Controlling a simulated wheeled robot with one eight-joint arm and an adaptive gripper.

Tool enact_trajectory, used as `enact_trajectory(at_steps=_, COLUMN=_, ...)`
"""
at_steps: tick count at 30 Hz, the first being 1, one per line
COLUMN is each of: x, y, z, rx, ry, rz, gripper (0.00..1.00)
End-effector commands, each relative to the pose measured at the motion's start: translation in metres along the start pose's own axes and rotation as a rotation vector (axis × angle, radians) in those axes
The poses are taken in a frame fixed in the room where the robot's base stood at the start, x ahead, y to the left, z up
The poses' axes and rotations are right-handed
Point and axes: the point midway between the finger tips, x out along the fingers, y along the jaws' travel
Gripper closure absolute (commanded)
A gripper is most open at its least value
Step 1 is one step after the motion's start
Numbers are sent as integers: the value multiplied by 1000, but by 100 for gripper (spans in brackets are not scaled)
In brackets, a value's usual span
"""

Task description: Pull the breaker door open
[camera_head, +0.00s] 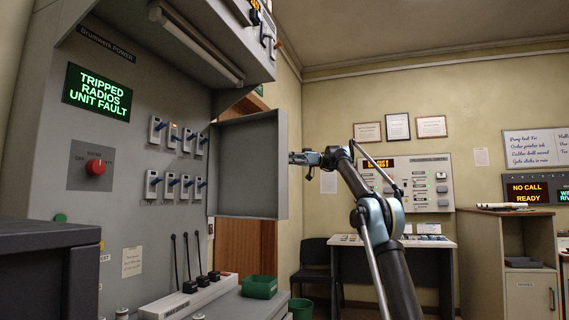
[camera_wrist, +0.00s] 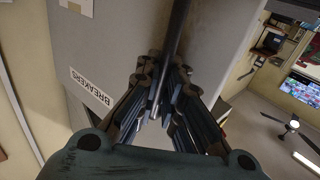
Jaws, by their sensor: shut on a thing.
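The grey breaker door (camera_head: 248,170) stands swung out from the cabinet (camera_head: 85,160), its inner side facing the head camera. Two rows of breaker switches (camera_head: 176,165) show uncovered beside it. My gripper (camera_head: 297,158) is at the door's right edge, on the outer side, partly hidden there. In the wrist view the door's outer face (camera_wrist: 118,50) carries a BREAKERS label (camera_wrist: 90,88). A dark bar handle (camera_wrist: 177,35) runs between the fingers of my gripper (camera_wrist: 168,105), which are shut on it.
A panel with a red knob (camera_head: 95,166) is left of the breakers. Below the door are a ledge with black levers (camera_head: 188,285) and a green bin (camera_head: 260,287). A black chair (camera_head: 315,265) and a desk (camera_head: 395,248) stand behind my arm.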

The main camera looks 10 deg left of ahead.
Motion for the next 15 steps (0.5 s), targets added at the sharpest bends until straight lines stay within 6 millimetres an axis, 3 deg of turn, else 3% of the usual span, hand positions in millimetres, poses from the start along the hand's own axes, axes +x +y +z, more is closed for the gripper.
enact_trajectory(at_steps=8, x=-6, y=-1, z=-3, rx=0, ry=6, rz=10, gripper=100)
enact_trajectory(at_steps=9, x=-7, y=-2, z=-3, rx=0, ry=6, rz=11, gripper=86)
enact_trajectory(at_steps=11, x=-8, y=-2, z=-2, rx=0, ry=5, rz=12, gripper=72)
enact_trajectory(at_steps=15, x=-10, y=-2, z=-2, rx=-1, ry=4, rz=14, gripper=71)
